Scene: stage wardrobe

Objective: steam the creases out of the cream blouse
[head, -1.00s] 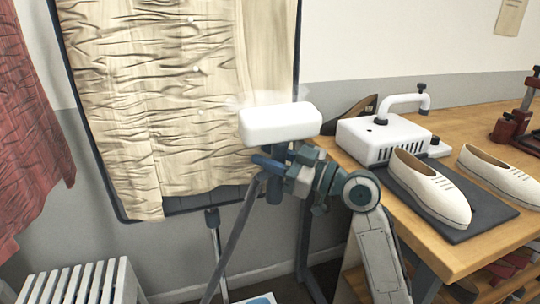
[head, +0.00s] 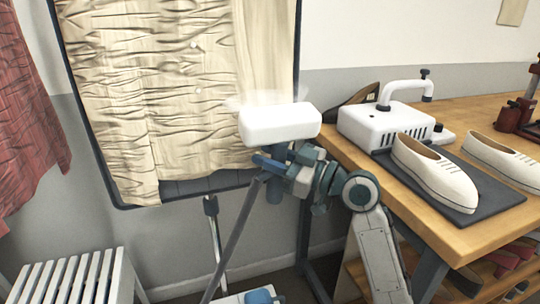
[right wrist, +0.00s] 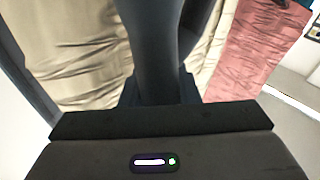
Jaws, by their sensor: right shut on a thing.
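The cream blouse (head: 150,100) hangs on a dark-framed board. Horizontal creases cover its left and middle; a strip along its right side looks smoother. My right gripper (head: 276,168) is shut on the dark handle of the steamer, whose white head (head: 280,123) sits upright above it. The head overlaps the blouse's lower right edge in the head view, with faint steam over it; I cannot tell whether it touches the cloth. In the right wrist view the dark handle (right wrist: 168,50) hides part of the blouse (right wrist: 70,50). My left gripper is out of view.
A red garment (head: 30,130) hangs at the left, above a white slatted stand (head: 75,280). At the right, a wooden table (head: 440,235) holds a white machine (head: 365,125) and pale shoes (head: 435,170) near my right arm. A blue item (head: 262,297) shows at the bottom.

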